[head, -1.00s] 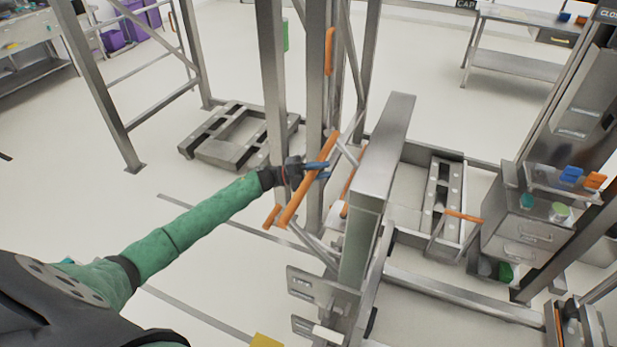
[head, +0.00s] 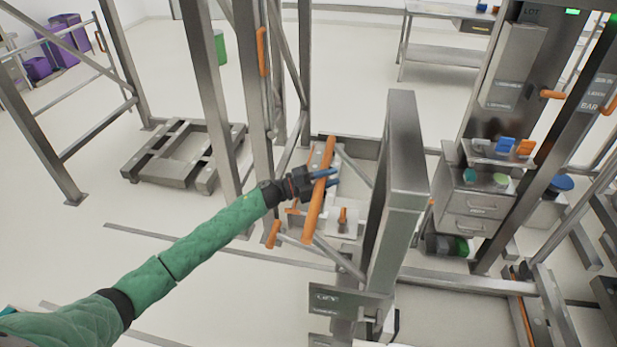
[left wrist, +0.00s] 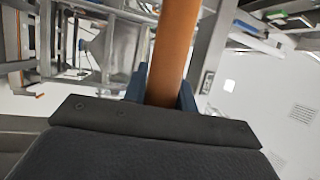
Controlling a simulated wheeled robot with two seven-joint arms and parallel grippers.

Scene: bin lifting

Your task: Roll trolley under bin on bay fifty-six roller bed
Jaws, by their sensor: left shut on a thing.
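My left gripper (head: 321,180) is shut on a slanting orange handle bar (head: 317,205) in the middle of the head view. The left wrist view shows the orange bar (left wrist: 175,50) between the blue fingers (left wrist: 160,92). The bar joins grey metal struts beside a thick upright steel column (head: 398,190), apparently the trolley's. A pale, low bed-like part (head: 340,222) shows behind the handle, partly hidden; I cannot tell whether it is the roller bed. I cannot make out a bin or a readable bay number. My right gripper is not in view.
Tall steel frame posts (head: 205,85) stand left of the handle. A low steel floor frame (head: 185,160) lies beyond them. A drawer cabinet (head: 475,205) and more steel framing stand at right. The pale floor at lower left (head: 60,250) is open.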

